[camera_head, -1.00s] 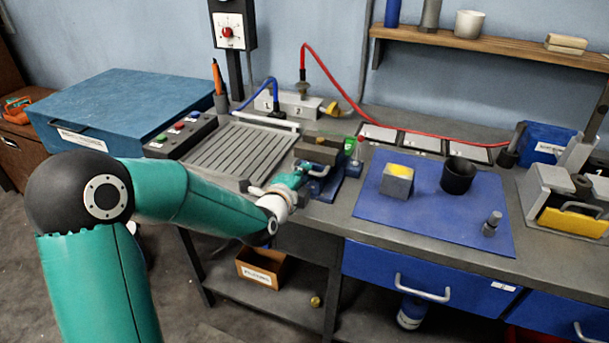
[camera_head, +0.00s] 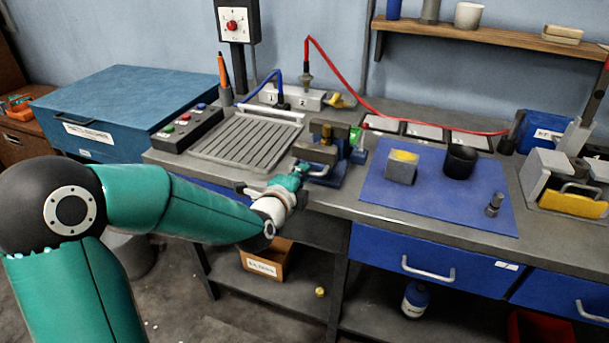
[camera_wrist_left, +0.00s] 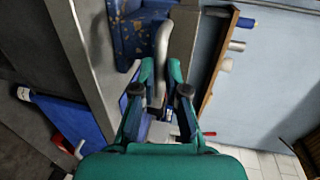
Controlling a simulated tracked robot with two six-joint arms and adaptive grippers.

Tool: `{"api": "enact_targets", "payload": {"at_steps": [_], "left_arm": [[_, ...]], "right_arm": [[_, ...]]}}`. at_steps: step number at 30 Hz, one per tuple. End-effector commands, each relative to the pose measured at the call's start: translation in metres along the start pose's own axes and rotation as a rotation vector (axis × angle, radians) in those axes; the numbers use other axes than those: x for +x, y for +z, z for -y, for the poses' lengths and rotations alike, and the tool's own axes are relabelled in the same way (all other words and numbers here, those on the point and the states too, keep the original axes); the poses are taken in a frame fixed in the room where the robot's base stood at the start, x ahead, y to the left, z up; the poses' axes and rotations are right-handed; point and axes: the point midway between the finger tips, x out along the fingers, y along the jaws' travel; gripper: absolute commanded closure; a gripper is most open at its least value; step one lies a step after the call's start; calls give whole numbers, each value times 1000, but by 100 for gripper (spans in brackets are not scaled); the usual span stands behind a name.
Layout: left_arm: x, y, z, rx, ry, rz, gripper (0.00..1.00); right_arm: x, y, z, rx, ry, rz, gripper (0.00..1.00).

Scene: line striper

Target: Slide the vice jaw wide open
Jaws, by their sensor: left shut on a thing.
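The vice (camera_head: 346,172) is blue with brown-grey jaw parts on top and stands at the bench's front edge, left of the blue mat. In the left wrist view the blue vice body (camera_wrist_left: 138,32) is at the top, with a curved grey handle (camera_wrist_left: 163,42) in front of it. My left gripper (camera_head: 303,170) is at the vice's front left side. In the left wrist view its fingers (camera_wrist_left: 161,76) are on either side of the handle and shut on it. The exact contact and the jaw gap are partly hidden. My right gripper is in neither view.
The blue mat (camera_head: 430,215) right of the vice holds a yellow-topped grey block (camera_head: 402,167), a black cup (camera_head: 460,163) and a small metal piece (camera_head: 494,204). A grooved plate (camera_head: 245,143) lies left of the vice. Open floor is in front.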

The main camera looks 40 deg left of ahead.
Motion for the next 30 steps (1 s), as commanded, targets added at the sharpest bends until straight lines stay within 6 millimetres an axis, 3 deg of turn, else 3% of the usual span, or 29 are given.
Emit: {"api": "enact_targets", "payload": {"at_steps": [2, 3, 7, 19, 30], "left_arm": [[0, -1, -7, -2, 18, -1, 100], [0, -2, -7, -2, 18, -2, 85], [1, -3, -6, -2, 16, -4, 63], [-3, -5, -2, -1, 7, -7, 63], [-56, -5, -3, -2, 8, -7, 63]], "right_arm": [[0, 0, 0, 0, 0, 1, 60], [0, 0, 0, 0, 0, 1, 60], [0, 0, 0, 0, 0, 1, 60], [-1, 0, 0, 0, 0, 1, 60], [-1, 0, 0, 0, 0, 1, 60]]}}
